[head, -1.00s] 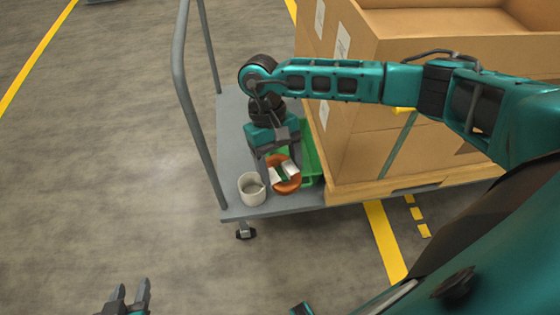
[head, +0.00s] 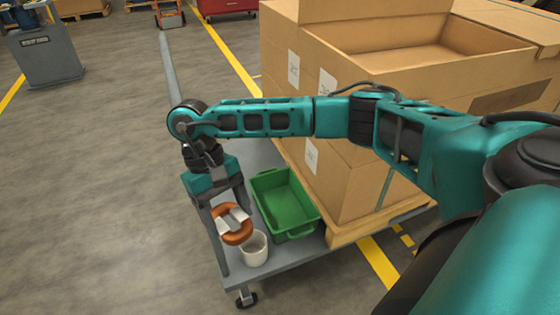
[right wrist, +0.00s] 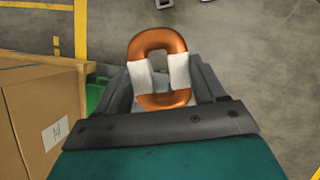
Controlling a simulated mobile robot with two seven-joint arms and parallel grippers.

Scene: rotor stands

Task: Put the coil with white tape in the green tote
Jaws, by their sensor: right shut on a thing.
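The coil (head: 236,238) is an orange-brown ring with two bands of white tape. My right gripper (head: 230,212) is shut on it and holds it up at the cart's left edge, beside the white cup. In the right wrist view the coil (right wrist: 160,42) sits between the fingers, with tape on both sides. The green tote (head: 285,204) stands on the cart, right of the coil, and looks empty. A sliver of the tote (right wrist: 95,97) shows left of the fingers in the right wrist view. My left gripper is out of view.
A white cup (head: 254,249) stands on the grey cart (head: 285,260) in front of the tote. Large cardboard boxes (head: 345,185) rise close to the tote's right. The cart's rail post is near the gripper on the left. Open floor lies left.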

